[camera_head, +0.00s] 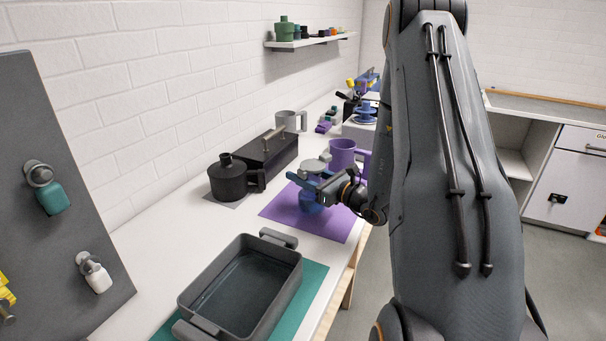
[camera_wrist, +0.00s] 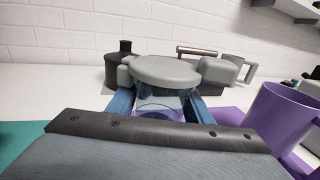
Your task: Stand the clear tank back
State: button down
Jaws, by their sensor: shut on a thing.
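The clear tank (camera_head: 311,204) has a bluish see-through body and a round grey lid (camera_head: 315,165). It is upright at the purple mat (camera_head: 280,212); I cannot tell if its base touches the mat. My gripper (camera_head: 318,186) reaches in from the right and is shut around its body below the lid. In the wrist view the blue fingers lie on either side of the clear tank (camera_wrist: 158,103), under the grey lid (camera_wrist: 165,69). The dark gripper body hides the tank's lower part there.
A purple jug (camera_head: 342,152) stands close behind the tank, on the right in the wrist view (camera_wrist: 277,112). A black tank (camera_head: 228,182) and black box (camera_head: 270,153) stand back left. A grey tray (camera_head: 215,270) on a teal mat (camera_head: 312,282) fills the front.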

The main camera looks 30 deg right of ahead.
jog(key=shift+f+b, duration=0.45)
jog(key=shift+f, duration=0.15)
dwell(0.7)
jog(key=c, duration=0.8)
grip_release()
jog(key=shift+f, duration=0.1)
jog(key=shift+p+v, duration=0.55)
jog(key=shift+v, duration=3.4)
jog(key=shift+b+v, duration=1.3)
jog(key=shift+v, duration=2.7)
